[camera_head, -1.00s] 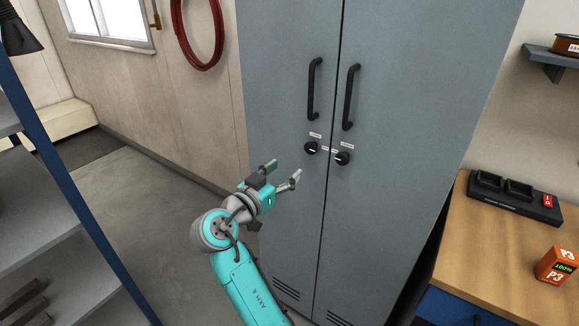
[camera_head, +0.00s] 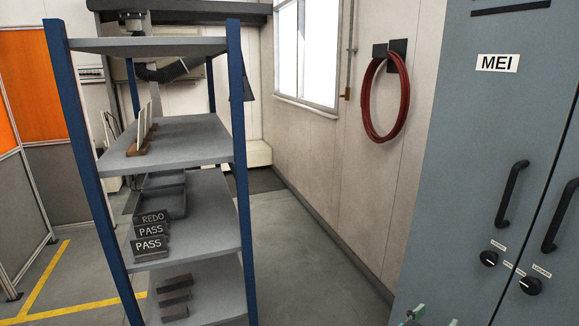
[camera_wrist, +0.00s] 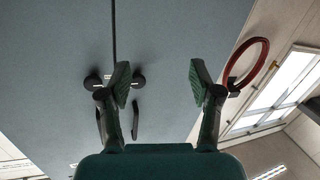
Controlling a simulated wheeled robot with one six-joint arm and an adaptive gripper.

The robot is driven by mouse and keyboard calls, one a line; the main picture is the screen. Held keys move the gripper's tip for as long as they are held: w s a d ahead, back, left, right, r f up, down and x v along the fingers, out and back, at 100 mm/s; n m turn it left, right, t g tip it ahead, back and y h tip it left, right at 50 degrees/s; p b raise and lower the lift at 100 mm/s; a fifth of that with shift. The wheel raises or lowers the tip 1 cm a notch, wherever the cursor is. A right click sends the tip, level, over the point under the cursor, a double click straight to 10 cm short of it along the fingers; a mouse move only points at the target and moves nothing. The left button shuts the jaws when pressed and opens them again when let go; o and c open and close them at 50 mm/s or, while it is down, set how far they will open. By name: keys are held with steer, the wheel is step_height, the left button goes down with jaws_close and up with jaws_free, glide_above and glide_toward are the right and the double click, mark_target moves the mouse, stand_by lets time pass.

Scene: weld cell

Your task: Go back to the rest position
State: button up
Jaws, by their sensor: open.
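My gripper (camera_wrist: 160,83) is open, with its two green-padded fingers apart and nothing between them. In the head view only the tips of my gripper (camera_head: 428,317) show at the bottom edge, in front of the grey cabinet (camera_head: 440,200). The cabinet (camera_wrist: 180,30) also fills much of the wrist view, its doors shut, beyond the fingers. Its dark knobs (camera_wrist: 138,81) and handles (camera_wrist: 135,120) appear behind and beside the left finger. I cannot tell the exact gap between fingers and doors. The rest of my arm is out of the head view.
A blue-posted shelf rack (camera_head: 240,170) stands left, holding PASS and REDO blocks (camera_head: 150,230). A red hose coil (camera_head: 404,100) hangs on the wall; it also shows in the wrist view (camera_wrist: 262,48). Floor (camera_head: 310,235) between rack and cabinet is clear.

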steer(key=s+a+f+n+t+y, duration=0.2)
steer(key=s+a+f+n+y, duration=0.25)
steer(key=s+f, duration=0.55)
steer(key=s+a+f+n+t+y, duration=0.1)
steer(key=s+a+f+n+y, duration=0.4)
steer(key=s+f, duration=0.5)
steer(key=s+a+r+y, duration=0.1)
steer(key=s+r, duration=0.2)
steer(key=s, duration=0.5)
steer(key=s+a+r+t+y, duration=0.1)
steer(key=s+a+r+y, duration=0.1)
steer(key=s, duration=0.6)
steer(key=s+a+r+m+y, duration=0.1)
steer(key=s+r, duration=0.3)
steer(key=s, duration=0.4)
steer(key=shift+a+r+t, duration=0.2)
steer(key=shift+r+t, duration=0.1)
steer(key=shift+r, duration=0.1)
steer(key=shift+s+y, duration=0.1)
steer(key=shift+y, duration=0.15)
